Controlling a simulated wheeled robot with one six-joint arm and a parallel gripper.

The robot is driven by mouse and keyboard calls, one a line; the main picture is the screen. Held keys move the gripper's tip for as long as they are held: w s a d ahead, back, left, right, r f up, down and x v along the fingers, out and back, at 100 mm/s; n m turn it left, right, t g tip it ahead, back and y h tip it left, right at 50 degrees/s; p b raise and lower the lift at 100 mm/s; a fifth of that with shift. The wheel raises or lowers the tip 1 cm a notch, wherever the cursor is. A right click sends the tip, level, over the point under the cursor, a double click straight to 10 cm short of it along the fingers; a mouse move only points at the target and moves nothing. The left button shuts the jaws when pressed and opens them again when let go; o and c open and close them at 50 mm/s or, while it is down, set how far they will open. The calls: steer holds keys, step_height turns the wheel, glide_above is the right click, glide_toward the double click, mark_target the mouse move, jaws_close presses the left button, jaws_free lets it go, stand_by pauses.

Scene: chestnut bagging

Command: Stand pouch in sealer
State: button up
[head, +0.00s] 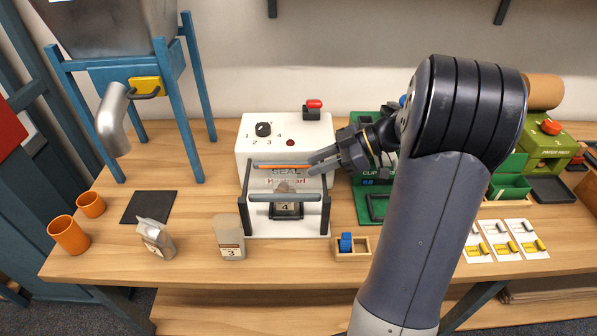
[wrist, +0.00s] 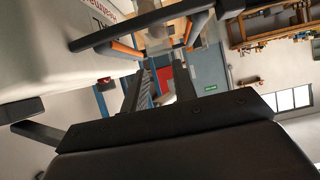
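The sealer (head: 256,150) is a white box with a dial, a red button, and two horizontal bars between dark side arms. A pouch labelled 4 (head: 285,208) stands in the sealer's dark front holder; the front bar crosses in front of it and hides part of it. My gripper (head: 311,163) is beside the upper bar at the sealer's right, above and apart from the pouch. In the wrist view its two fingers (wrist: 155,75) are apart with nothing held between them. A pouch labelled 3 (head: 230,242) stands on the table just left of the sealer's front.
Another pouch (head: 156,240) leans farther left, near a dark mat (head: 149,206) and two orange cups (head: 69,235). A blue hopper stand (head: 188,110) rises at the left. A small wooden tray (head: 351,251) with a blue item sits right of the sealer. My arm hides part of the green clip station (head: 366,125).

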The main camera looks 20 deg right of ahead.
steer(key=shift+v, duration=2.35)
